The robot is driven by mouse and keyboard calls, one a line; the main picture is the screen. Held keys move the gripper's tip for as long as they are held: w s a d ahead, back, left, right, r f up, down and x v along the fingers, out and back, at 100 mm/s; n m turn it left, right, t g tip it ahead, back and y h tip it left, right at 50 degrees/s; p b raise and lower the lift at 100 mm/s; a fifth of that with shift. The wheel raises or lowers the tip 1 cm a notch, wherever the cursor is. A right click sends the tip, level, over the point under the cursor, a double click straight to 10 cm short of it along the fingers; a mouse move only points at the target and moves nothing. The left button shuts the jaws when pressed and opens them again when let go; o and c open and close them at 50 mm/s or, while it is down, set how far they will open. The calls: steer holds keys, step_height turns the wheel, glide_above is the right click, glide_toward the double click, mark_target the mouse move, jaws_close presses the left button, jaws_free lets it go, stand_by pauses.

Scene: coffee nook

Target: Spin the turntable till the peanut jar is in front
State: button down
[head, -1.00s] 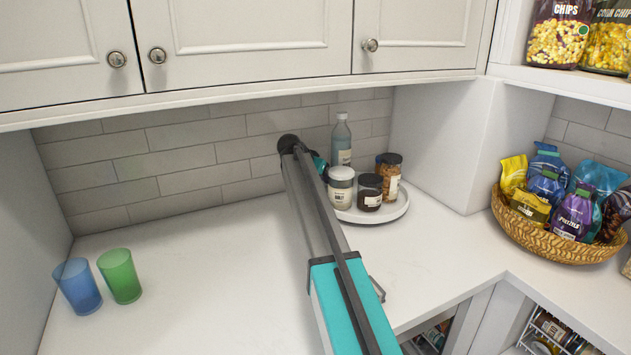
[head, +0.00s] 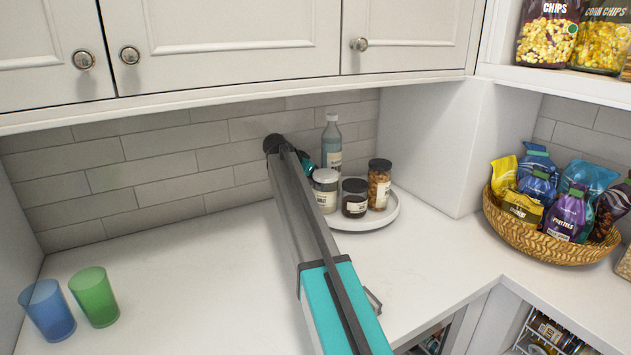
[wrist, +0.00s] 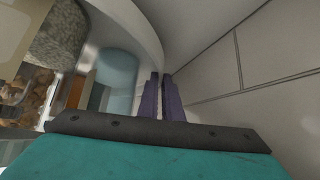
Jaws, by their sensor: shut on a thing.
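The white round turntable (head: 390,213) stands on the counter near the back corner. The peanut jar (head: 379,184), clear with brown nuts and a dark lid, stands on its right side. A dark-lidded jar with dark contents (head: 355,199), a pale-filled jar (head: 325,192) and a tall blue bottle (head: 332,143) share it. In the head view my arm hides my fingers behind the turntable's left side. In the wrist view my gripper (wrist: 161,78) is shut on the turntable's curved white rim (wrist: 146,30), close to the blue bottle (wrist: 117,75).
The tiled back wall (wrist: 245,60) is close beside my gripper. Blue (head: 47,311) and green (head: 94,297) cups stand at the counter's left. A wicker basket of snack bags (head: 550,245) sits right of the white side panel. The counter in front of the turntable is clear.

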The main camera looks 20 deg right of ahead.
steer(key=c, duration=2.2)
jaws_free()
steer(key=shift+a, duration=0.1)
steer(key=shift+r, duration=0.1)
steer(key=b+v, duration=0.1)
steer(key=v, duration=1.2)
steer(key=shift+s+a+r, duration=0.15)
steer(key=shift+a+r, duration=0.05)
steer(key=shift+a, duration=0.05)
